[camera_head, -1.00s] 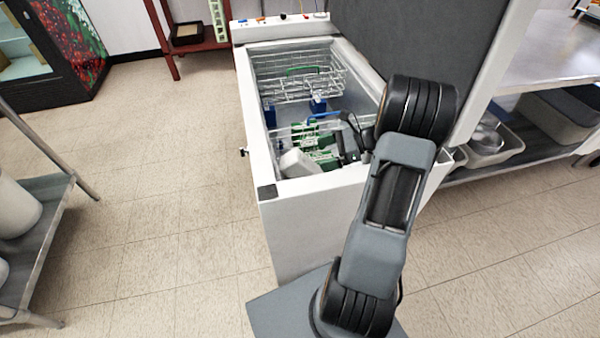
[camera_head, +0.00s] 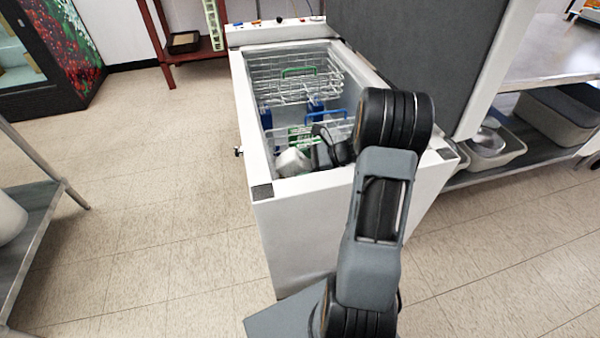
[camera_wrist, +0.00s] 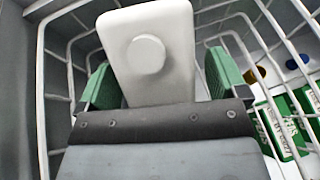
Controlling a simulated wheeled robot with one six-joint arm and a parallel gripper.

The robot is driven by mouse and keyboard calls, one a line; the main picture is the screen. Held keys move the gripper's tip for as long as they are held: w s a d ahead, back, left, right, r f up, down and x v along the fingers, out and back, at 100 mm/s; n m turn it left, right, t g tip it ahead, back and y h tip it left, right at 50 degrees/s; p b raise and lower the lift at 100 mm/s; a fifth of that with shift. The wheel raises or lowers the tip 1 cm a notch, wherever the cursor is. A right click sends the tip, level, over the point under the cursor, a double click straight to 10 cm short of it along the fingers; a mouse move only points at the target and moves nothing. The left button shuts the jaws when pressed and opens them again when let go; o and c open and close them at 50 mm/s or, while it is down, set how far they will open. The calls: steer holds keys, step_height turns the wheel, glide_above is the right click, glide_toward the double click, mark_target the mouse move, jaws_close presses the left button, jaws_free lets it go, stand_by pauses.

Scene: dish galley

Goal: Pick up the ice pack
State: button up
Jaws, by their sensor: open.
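The ice pack appears to be the white slab with a round cap (camera_wrist: 148,55) in the wrist view. In the head view it is the pale block (camera_head: 292,162) in the near left corner of the open chest. My gripper (camera_wrist: 161,80) is open, with one green-padded finger on each side of the slab. Whether the pads touch it I cannot tell. The slab's lower end is hidden behind the gripper body. In the head view the gripper is down inside the chest and its fingers are hard to make out.
A wire basket (camera_wrist: 57,65) surrounds the gripper closely. Green-and-white packages (camera_wrist: 285,122) lie to the right. The chest's white rim (camera_head: 247,125) stands around the arm. A second wire basket (camera_head: 285,88) is at the back. A grey shelf (camera_head: 35,215) stands at left.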

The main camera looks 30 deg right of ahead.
steer(key=shift+w+a+f, duration=0.1)
steer(key=shift+a, duration=0.15)
steer(key=c, duration=1.4)
